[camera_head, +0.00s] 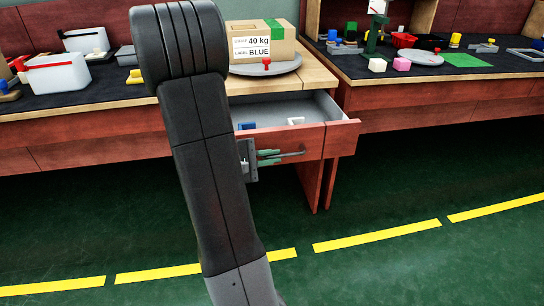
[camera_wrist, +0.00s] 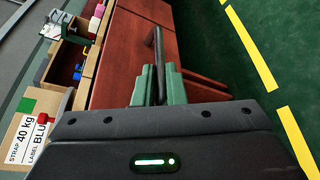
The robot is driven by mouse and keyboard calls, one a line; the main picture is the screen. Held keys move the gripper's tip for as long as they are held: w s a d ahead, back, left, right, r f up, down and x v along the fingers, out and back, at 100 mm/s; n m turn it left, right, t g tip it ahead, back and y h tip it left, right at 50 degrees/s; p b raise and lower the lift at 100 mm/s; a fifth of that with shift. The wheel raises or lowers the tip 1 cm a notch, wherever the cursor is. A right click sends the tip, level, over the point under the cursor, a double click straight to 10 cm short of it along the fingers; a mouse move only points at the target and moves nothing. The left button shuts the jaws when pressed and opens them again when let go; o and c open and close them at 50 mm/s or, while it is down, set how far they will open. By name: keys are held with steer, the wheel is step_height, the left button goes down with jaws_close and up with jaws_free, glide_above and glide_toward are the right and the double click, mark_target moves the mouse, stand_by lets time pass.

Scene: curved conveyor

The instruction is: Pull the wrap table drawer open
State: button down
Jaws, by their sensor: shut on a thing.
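The wrap table drawer (camera_head: 340,135) stands pulled out from the wooden-topped table, with its grey inside showing. A blue item (camera_head: 247,126) and a white item (camera_head: 296,121) lie in it. Its dark bar handle (camera_head: 292,154) is on the red front; the handle also shows in the wrist view (camera_wrist: 158,42). My gripper (camera_head: 268,157) is shut on the handle, its green fingers on both sides of the bar in the wrist view (camera_wrist: 158,84). My arm hides the left part of the drawer.
A cardboard box (camera_head: 262,45) labelled 40 kg, BLUE, stands on a grey round plate (camera_head: 285,67) above the drawer. A second table (camera_head: 450,92) with several small parts is at the right. The green floor (camera_head: 420,190) before the drawer is clear, with yellow dashes.

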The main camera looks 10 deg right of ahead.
steer(key=c, duration=1.5)
jaws_free()
steer(key=shift+p+v, duration=1.95)
steer(key=shift+v, duration=4.95)
steer(key=shift+d, duration=0.1)
steer(key=b+x, duration=0.4)
steer(key=x, duration=0.9)
steer(key=shift+w+d+f, duration=0.15)
steer(key=shift+d, duration=0.1)
